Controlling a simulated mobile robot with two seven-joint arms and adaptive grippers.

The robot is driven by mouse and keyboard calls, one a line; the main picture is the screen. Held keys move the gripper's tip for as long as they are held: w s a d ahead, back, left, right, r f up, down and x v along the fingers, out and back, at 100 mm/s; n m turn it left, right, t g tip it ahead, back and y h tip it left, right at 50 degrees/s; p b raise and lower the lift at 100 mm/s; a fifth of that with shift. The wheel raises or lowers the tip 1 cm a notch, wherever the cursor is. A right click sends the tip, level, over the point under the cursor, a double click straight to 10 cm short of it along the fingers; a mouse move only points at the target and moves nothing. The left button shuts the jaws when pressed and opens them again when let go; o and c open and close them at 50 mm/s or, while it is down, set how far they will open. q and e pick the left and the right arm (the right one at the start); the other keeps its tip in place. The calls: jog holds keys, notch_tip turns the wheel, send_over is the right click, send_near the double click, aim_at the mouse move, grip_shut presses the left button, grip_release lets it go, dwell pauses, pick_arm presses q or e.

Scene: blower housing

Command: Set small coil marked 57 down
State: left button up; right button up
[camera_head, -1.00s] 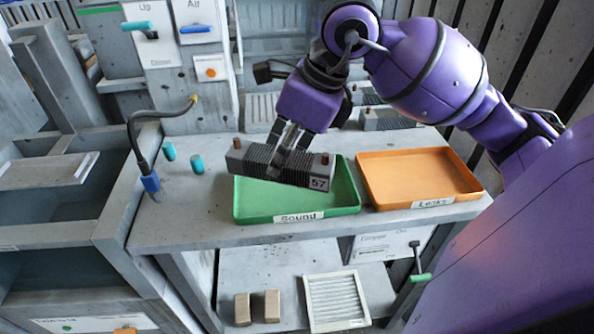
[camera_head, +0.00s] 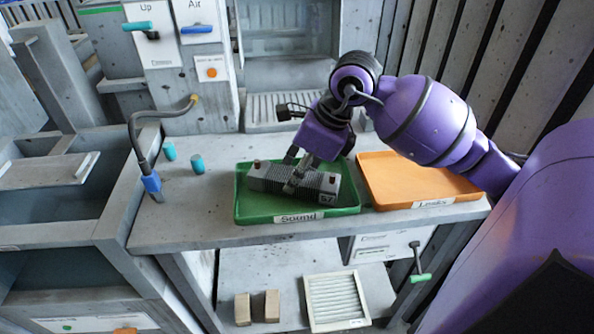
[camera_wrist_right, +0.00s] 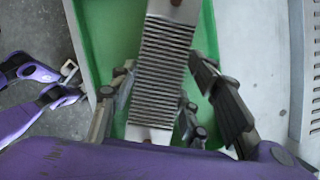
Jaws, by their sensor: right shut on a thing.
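The small coil (camera_head: 265,180) is a grey finned block with reddish-brown stubs and a 57 mark on its right end. It lies within the green tray labelled Sound (camera_head: 252,217), low against the tray floor; I cannot tell whether it touches. My right gripper (camera_head: 294,178) reaches down from above and is shut across the coil's middle. In the right wrist view the finned coil (camera_wrist_right: 164,55) runs lengthwise between the fingers (camera_wrist_right: 160,105), over the green tray (camera_wrist_right: 95,40).
An orange tray labelled Leaks (camera_head: 415,180) stands empty just to the right. Two teal pegs (camera_head: 197,164) and a black hose with a blue end (camera_head: 151,183) stand left of the green tray. The bench's left front is clear. Two tan blocks (camera_head: 272,306) and a slatted panel (camera_head: 336,301) lie below.

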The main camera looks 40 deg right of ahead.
jog(key=o, duration=1.1)
jog(key=shift+f, duration=0.2)
jog(key=o, duration=0.4)
jog(key=shift+r, duration=0.1)
jog(key=shift+r, duration=0.15)
jog(key=v, duration=1.2)
jog(key=shift+a, duration=0.1)
